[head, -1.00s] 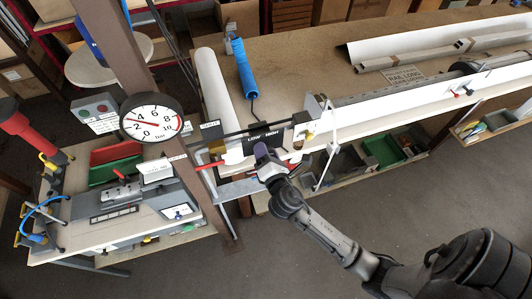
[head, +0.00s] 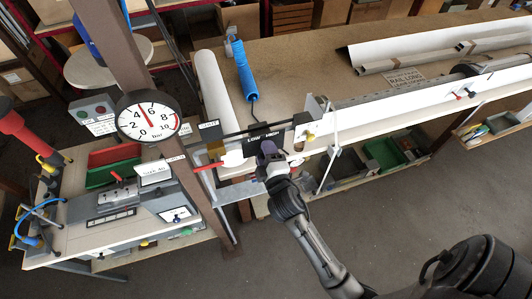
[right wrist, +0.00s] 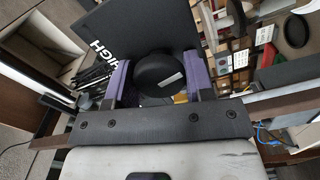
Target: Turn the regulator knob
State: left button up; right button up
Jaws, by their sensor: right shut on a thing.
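The regulator knob (right wrist: 160,74) is black and round, in front of a dark panel lettered HIGH (right wrist: 88,40) in the right wrist view. My right gripper (right wrist: 158,80) has one purple finger on each side of the knob and is shut on it. In the head view my right gripper (head: 268,153) is at the LOW/HIGH panel (head: 275,135), and it hides the knob. The round white pressure gauge (head: 148,117) hangs on the brown post to the left. Its red needle points up and slightly left, around the 4. My left gripper is not in view.
A long white profile (head: 400,104) runs right from the panel along the bench. A brown post (head: 180,150) rises at the left. Green bins (head: 388,152) sit below the bench.

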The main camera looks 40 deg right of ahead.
jog(key=shift+m, duration=1.5)
jog(key=o, duration=0.9)
